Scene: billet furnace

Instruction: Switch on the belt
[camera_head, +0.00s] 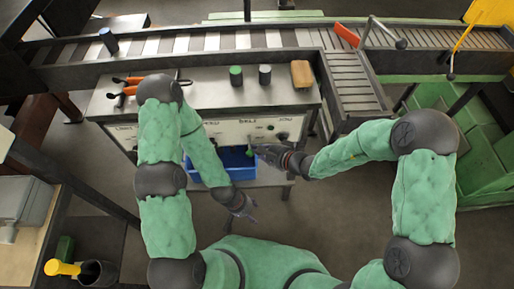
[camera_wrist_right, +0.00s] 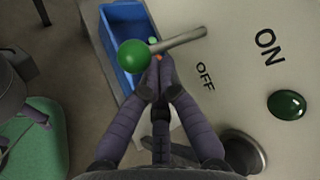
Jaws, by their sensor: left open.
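The belt lever, a grey rod with a green ball knob (camera_head: 249,153), is on the pale front panel (camera_head: 225,131) under the BELT lettering. It points downward in the head view. In the right wrist view the green knob (camera_wrist_right: 133,54) and rod lie just beyond my right fingertips; whether they touch is unclear. OFF and ON are printed on the panel, with a green lamp or button (camera_wrist_right: 287,104) beside ON. My right gripper (camera_head: 262,150) has its fingertips together (camera_wrist_right: 159,62), with nothing visibly held. My left gripper (camera_head: 243,208) hangs low, open and empty, in front of the panel.
A blue bin (camera_head: 237,160) sits below the panel. The bench top carries orange-handled tongs (camera_head: 128,80), a green cylinder (camera_head: 236,75), a dark cylinder (camera_head: 265,74) and a tan block (camera_head: 301,74). The roller conveyor (camera_head: 215,42) runs behind.

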